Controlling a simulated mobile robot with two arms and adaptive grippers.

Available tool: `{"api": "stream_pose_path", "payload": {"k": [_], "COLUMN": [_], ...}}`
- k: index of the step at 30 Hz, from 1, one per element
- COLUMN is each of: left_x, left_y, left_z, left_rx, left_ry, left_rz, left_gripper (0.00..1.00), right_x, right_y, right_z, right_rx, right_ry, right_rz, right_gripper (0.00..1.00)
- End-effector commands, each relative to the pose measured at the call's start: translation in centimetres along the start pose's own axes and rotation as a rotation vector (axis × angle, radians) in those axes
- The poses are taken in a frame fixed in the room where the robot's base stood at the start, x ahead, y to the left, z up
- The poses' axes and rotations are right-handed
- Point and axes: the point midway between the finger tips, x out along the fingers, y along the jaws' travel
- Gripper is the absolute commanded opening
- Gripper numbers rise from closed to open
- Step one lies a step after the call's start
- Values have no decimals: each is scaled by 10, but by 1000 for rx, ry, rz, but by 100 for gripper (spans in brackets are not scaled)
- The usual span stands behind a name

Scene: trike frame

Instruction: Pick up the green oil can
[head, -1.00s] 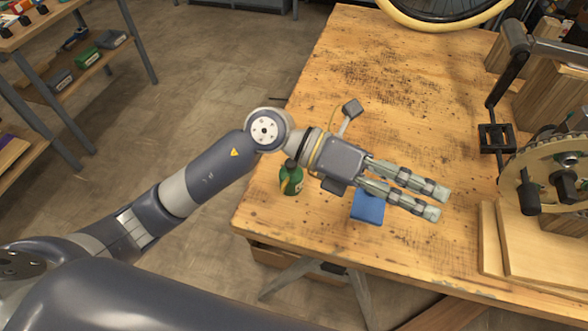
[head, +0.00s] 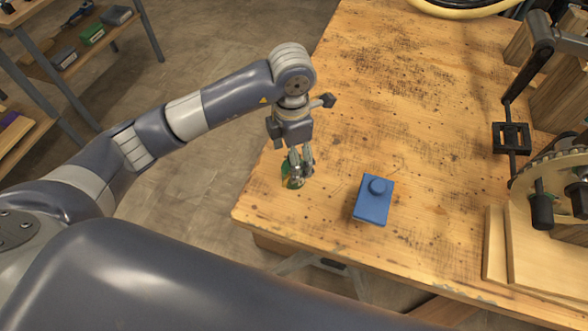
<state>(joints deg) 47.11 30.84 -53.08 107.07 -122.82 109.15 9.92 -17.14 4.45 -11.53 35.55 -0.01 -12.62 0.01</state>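The green oil can (head: 287,180) stands on the wooden workbench (head: 350,110), close to its left edge. Only its lower and left parts show. My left gripper (head: 301,174) points down over the can, and its fingers cover much of it. I cannot tell whether the fingers touch the can, or whether they are open or shut on it. My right gripper is out of view.
A blue box-like can (head: 373,202) with a round cap lies to the right of the gripper. The chainring and crank assembly (head: 550,180) and wooden boards (head: 530,245) are at the right. The middle of the bench is clear.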

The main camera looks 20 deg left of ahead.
Motion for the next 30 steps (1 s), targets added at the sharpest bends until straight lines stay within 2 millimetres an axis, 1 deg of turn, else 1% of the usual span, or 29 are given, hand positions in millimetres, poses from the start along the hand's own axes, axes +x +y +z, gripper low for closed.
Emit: {"api": "stream_pose_path", "payload": {"k": [1, 5, 11, 12, 15, 18, 23, 24, 26, 27, 29, 30], "left_x": [5, 12, 40, 47, 57, 61, 61, 61, 61, 61, 61, 61], "left_y": [-1, -1, -4, -3, -2, -2, -2, -2, -2, -2, -2, -2], "left_z": [0, 0, 2, 2, 3, 3, 3, 3, 3, 3, 3, 3], "left_rx": [0, 1, 1, -1, 1, 1, 1, 1, 1, 1, 1, 1], "left_ry": [2, 0, 1, 2, -1, -2, -3, -2, -3, -3, -3, -3], "left_rz": [-2, -2, -6, -4, -2, -2, -1, -1, -1, -1, -1, -1], "left_gripper": [72, 72, 72, 72, 72, 72, 72, 68, 54, 45, 32, 23], "right_x": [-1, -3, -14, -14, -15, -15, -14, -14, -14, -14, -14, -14], "right_y": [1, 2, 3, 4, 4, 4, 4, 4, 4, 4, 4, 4], "right_z": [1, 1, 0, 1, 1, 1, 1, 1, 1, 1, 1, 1], "right_rx": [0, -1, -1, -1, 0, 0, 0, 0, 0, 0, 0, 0], "right_ry": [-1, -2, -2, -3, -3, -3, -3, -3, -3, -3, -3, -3], "right_rz": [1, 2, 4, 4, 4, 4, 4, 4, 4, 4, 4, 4], "right_gripper": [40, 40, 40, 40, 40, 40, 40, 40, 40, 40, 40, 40]}}
